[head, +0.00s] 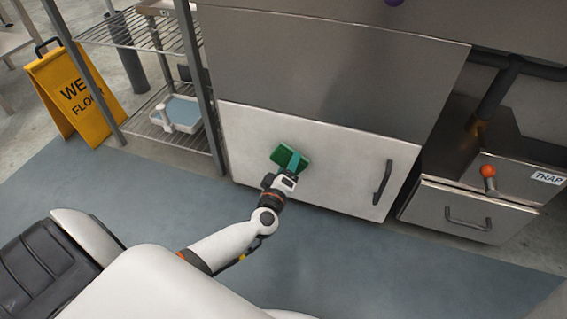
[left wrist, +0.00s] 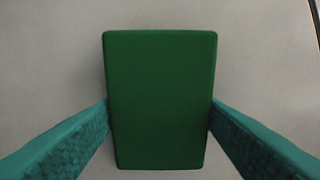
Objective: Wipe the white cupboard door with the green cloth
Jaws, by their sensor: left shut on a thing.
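The white cupboard door (head: 335,180) stands low under a grey metal panel, with a dark handle (head: 382,183) near its right edge. My left gripper (head: 293,167) is in front of the door's left-middle part and is shut on the green cloth (head: 283,155). The cloth looks like a thick, folded green pad. In the left wrist view the cloth (left wrist: 160,95) sits between the two teal fingers, with the pale door surface (left wrist: 60,60) behind it. The cloth is at or very close to the door; I cannot tell if it touches. My right gripper is not in view.
A yellow wet-floor sign (head: 75,92) and a wire shelf rack (head: 165,125) with a tray stand to the left. A metal box marked TRAP (head: 515,180) with an orange-knobbed lever (head: 488,171) stands to the right. Blue-grey floor (head: 330,245) before the door is clear.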

